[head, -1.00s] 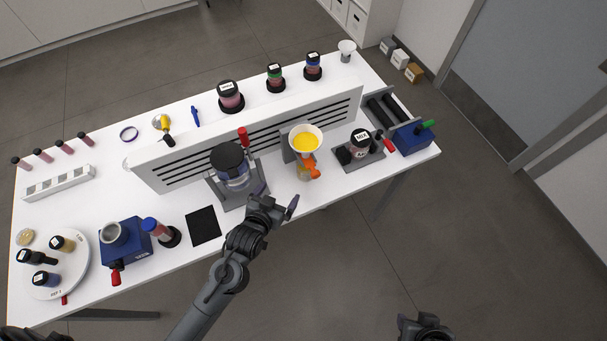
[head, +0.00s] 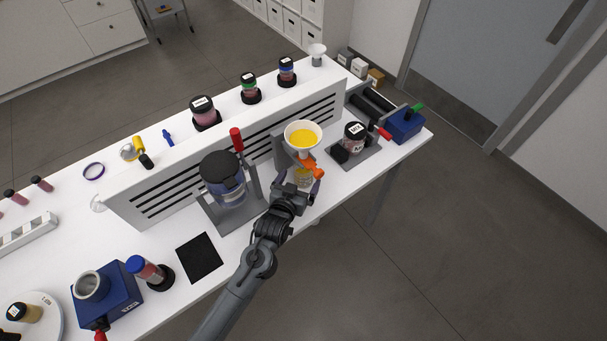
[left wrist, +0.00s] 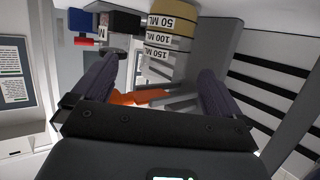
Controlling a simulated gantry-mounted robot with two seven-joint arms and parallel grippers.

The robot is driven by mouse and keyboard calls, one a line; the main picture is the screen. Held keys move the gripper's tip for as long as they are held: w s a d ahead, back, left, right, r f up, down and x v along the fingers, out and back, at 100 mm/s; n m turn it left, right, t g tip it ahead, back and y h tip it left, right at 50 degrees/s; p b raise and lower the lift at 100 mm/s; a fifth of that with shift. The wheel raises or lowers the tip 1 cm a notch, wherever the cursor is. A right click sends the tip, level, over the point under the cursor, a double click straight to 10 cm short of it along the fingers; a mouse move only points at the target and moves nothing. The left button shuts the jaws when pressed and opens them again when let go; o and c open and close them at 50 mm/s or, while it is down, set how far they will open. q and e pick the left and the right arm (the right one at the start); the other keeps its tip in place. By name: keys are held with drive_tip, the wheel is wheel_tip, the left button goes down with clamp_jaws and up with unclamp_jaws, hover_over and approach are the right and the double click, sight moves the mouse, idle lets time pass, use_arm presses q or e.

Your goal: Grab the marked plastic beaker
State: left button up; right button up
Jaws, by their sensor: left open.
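The marked plastic beaker (head: 301,176) stands below a white funnel of yellow powder and is partly hidden by my left gripper in the head view. In the left wrist view the beaker (left wrist: 168,38) shows 50, 100 and 150 ML labels and a tan band. It lies ahead of the fingers, roughly in line with the gap between them. My left gripper (head: 299,192) is open, and nothing is clamped in it. Its two dark fingers show apart in the left wrist view (left wrist: 158,88). My right gripper is out of view.
The funnel (head: 303,136) and its orange valve (head: 307,164) hang just above the beaker. A dark-lidded blender-like jar (head: 224,180) stands close to the left. A labelled jar (head: 354,136) sits to the right. A slotted white panel (head: 160,190) runs behind.

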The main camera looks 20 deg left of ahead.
sight(300, 176)
use_arm(q)
drive_tip(key=shift+w+f, duration=0.2)
drive_tip(key=shift+w, duration=0.45)
drive_tip(key=x, duration=0.4)
drive_tip(key=shift+a, duration=0.4)
drive_tip(key=shift+w+f, duration=0.2)
drive_tip(key=shift+w, duration=0.4)
drive_tip(key=c, duration=1.2)
drive_tip(key=shift+r, duration=0.1)
